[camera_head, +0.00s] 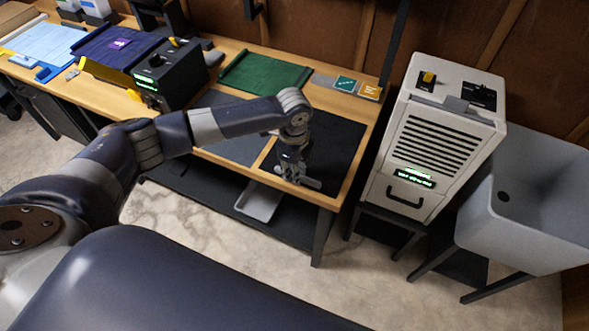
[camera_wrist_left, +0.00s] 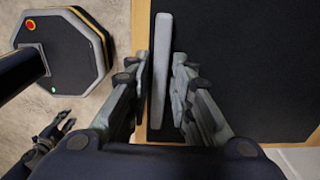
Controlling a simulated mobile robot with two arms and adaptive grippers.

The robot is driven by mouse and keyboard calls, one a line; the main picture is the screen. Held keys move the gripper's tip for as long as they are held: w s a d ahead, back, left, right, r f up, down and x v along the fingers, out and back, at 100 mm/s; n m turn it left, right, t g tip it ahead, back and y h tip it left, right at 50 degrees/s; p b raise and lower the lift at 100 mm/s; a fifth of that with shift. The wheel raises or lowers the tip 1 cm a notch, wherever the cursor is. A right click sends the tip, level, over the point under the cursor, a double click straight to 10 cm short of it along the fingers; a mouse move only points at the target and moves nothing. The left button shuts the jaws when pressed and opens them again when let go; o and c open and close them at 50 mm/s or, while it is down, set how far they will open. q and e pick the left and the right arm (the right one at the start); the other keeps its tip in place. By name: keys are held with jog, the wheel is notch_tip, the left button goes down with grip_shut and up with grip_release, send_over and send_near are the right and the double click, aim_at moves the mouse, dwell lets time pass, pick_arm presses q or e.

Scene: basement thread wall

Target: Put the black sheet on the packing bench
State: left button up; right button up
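The black sheet (camera_head: 338,146) lies flat on the right end of the wooden packing bench (camera_head: 353,179). It also fills much of the left wrist view (camera_wrist_left: 235,70). A pale grey bar (camera_wrist_left: 161,60) runs along its edge near the bench rim. My left gripper (camera_head: 300,181) is low over the sheet's front left part. In the left wrist view its fingers (camera_wrist_left: 161,85) stand close on both sides of the bar and appear shut on it. My right gripper (camera_wrist_left: 66,124) shows small at the lower left of the left wrist view, apart from the bench, apparently open and empty.
A green sheet (camera_head: 264,72), a black machine (camera_head: 172,75) and a dark blue sheet (camera_head: 112,48) sit farther left on the bench. Small cards (camera_head: 345,84) lie behind the black sheet. A white cabinet (camera_head: 437,145) and grey sink (camera_head: 530,225) stand right. A tray (camera_head: 258,202) is below.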

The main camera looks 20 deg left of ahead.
dwell(0.3)
pick_arm(q)
jog(key=shift+r, duration=0.25)
notch_tip(320, 180, up, 12)
jog(key=b, duration=0.1)
jog(key=shift+f+b, duration=0.15)
jog(key=shift+b, duration=0.25)
